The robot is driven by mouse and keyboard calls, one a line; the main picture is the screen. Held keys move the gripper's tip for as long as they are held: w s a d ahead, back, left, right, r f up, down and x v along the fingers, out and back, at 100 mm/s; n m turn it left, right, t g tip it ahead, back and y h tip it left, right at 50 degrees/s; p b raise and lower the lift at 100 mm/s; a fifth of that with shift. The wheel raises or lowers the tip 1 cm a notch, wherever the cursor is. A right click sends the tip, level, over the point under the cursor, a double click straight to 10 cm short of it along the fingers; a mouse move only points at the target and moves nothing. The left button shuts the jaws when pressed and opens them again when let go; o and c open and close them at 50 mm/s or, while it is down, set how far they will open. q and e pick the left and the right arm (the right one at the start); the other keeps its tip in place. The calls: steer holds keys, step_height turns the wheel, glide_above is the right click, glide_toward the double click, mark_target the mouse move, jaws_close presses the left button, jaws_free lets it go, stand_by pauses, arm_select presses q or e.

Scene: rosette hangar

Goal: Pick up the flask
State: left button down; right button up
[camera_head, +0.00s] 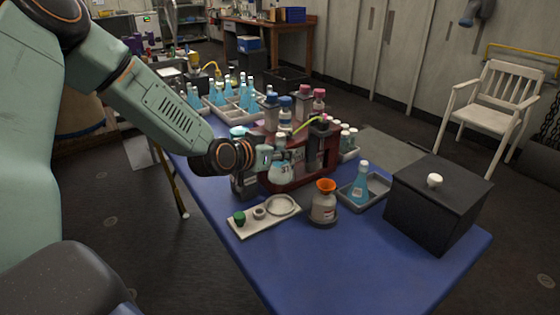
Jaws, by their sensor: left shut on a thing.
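My left arm comes in from the left, and my left gripper (272,155) is at the near side of the red-brown rack on the blue table. It is shut on a flask (282,172) with a pale, whitish-blue body, which is upright in front of the rack. The fingers partly hide its neck, and I cannot tell whether its base touches anything. Another flask (360,186), with blue liquid and a white cap, stands in a grey tray (347,196) to the right. My right gripper is not in view.
The rack (300,176) holds several bottles. In front are a pale tray (245,228) with small items, an orange-funnelled bottle (323,208) and a black box (435,205). Trays of blue flasks (248,98) stand behind. The table's near part (350,265) is clear. A white chair (495,105) stands right.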

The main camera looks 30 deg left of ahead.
mark_target(280, 135)
arm_select(q)
step_height(280, 135, up, 8)
steer(key=p, duration=0.3)
steer(key=shift+r, duration=0.1)
step_height(280, 135, up, 10)
steer(key=p, duration=1)
steer(key=shift+p, duration=0.3)
steer(key=shift+s, duration=0.1)
stand_by(0.4)
